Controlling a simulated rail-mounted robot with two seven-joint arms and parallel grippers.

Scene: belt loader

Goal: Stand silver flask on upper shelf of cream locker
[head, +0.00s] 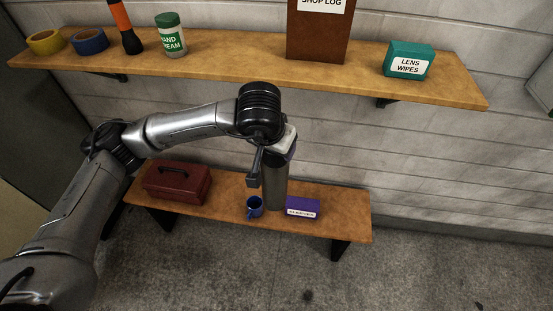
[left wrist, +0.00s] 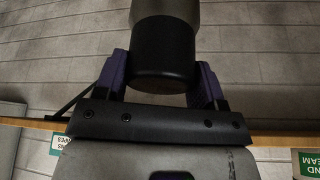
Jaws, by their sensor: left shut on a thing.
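The silver flask (head: 275,188) is upright in front of or over the low wooden bench, between the blue mug and the purple box. I cannot tell whether its base touches the bench. My left gripper (head: 272,160) is shut on its upper part. In the left wrist view the flask's black cap (left wrist: 163,55) sits between the purple finger pads of my left gripper (left wrist: 161,72), with the silver body beyond it. No cream locker can be made out with certainty; a beige panel (head: 18,205) shows at the left edge. My right gripper is not in view.
The bench (head: 345,225) holds a dark red toolbox (head: 178,181), a blue mug (head: 254,206) and a purple box (head: 303,207). A wall shelf (head: 225,62) above carries tape rolls, a hand cream tub (head: 170,36), a shop log (head: 318,35) and lens wipes (head: 408,62). The bench's right end is clear.

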